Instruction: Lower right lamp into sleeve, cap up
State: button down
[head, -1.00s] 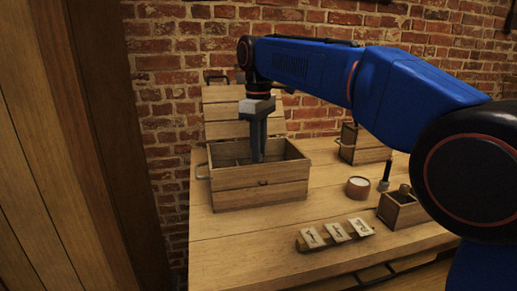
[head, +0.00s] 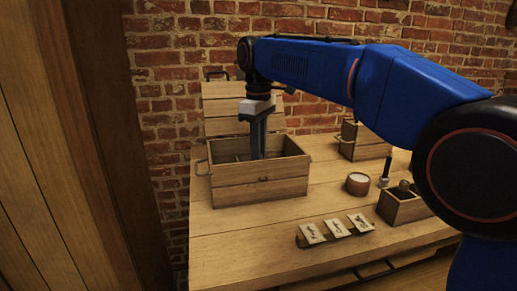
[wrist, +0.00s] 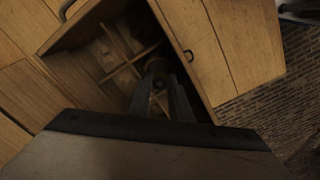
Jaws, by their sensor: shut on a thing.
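My gripper (head: 258,156) points straight down into the open wooden crate (head: 258,189), its fingertips partly behind the front wall. In the wrist view my gripper (wrist: 160,84) is shut on a dark, round-ended thing (wrist: 158,67), seemingly the lamp, seen nearly end-on. Crossed wooden dividers (wrist: 128,68) split the crate into compartments, and the lamp is over or inside one of them beside the dividers. The view is too dark to tell how deep it sits or which end is its cap. The lamp is hidden in the head view.
The crate's slatted lid (head: 228,106) stands open behind it. To the right are a round wooden cup (head: 358,184), a dark upright rod (head: 386,168), a small open box (head: 401,207) and a taller wooden box (head: 364,141). A card rack (head: 336,231) lies in front.

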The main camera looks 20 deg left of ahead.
jog(key=shift+f, duration=1)
dwell(0.7)
jog(key=c, duration=1.5)
grip_release()
jog(key=shift+c, duration=0.2)
